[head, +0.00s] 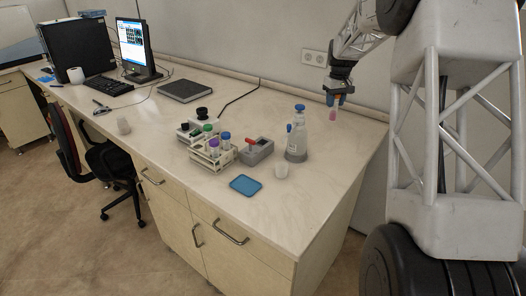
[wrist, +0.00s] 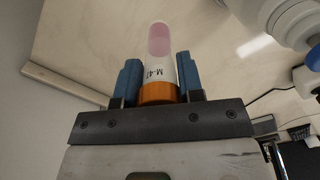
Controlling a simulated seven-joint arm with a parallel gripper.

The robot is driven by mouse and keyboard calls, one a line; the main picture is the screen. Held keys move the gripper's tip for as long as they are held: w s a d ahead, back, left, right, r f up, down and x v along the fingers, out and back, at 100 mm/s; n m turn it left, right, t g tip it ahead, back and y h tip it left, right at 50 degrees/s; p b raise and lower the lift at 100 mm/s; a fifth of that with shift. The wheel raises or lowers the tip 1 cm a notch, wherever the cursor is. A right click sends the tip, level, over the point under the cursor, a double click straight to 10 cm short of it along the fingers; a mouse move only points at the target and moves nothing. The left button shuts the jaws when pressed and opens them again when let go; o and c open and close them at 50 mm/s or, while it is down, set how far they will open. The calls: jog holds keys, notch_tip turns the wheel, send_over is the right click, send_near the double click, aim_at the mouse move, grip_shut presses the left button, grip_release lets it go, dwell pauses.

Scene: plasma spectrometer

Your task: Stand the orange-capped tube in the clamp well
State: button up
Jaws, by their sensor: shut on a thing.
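My gripper (head: 338,99) is raised above the right back part of the bench, near the wall. In the wrist view my gripper (wrist: 157,72) is shut on the orange-capped tube (wrist: 160,52), with a blue finger on each side. The tube has an orange cap, a white label marked "M-4…" and pink contents. In the head view the pink end of the tube (head: 333,115) hangs down below the fingers, roughly upright. A grey block with a red lever (head: 257,151), which looks like the clamp, stands on the bench to the left of my gripper. Its well opening is too small to make out.
A wash bottle (head: 297,143) with a blue cap stands between the clamp and my gripper. A tube rack (head: 213,158) stands left of the clamp. The bench's right front area is clear.

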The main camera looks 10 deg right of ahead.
jog(key=s+d+f+m, duration=0.1)
jog(key=s+d+m, duration=0.2)
jog(key=s+d, duration=0.8)
jog(key=s+d+m, duration=0.4)
jog(key=s+d, duration=0.3)
jog(key=d, duration=0.9)
jog(key=s+d+f+m, duration=0.1)
jog(key=s+d+m, duration=0.2)
jog(key=s+d, duration=0.8)
jog(key=w+a+r+n, duration=0.1)
jog(key=w+a+n, duration=1)
jog(key=w+a, duration=1.65)
jog(key=w+a+n, duration=0.1)
jog(key=a+n, duration=0.4)
jog(key=a, duration=1.4)
jog(key=w+a+f+n, duration=0.1)
jog(key=a+n, duration=0.4)
jog(key=a, duration=1.4)
jog(key=shift+w+f, duration=0.3)
jog(key=shift+w, duration=0.2)
jog(key=shift+d+f, duration=0.1)
jog(key=shift+f, duration=2.4)
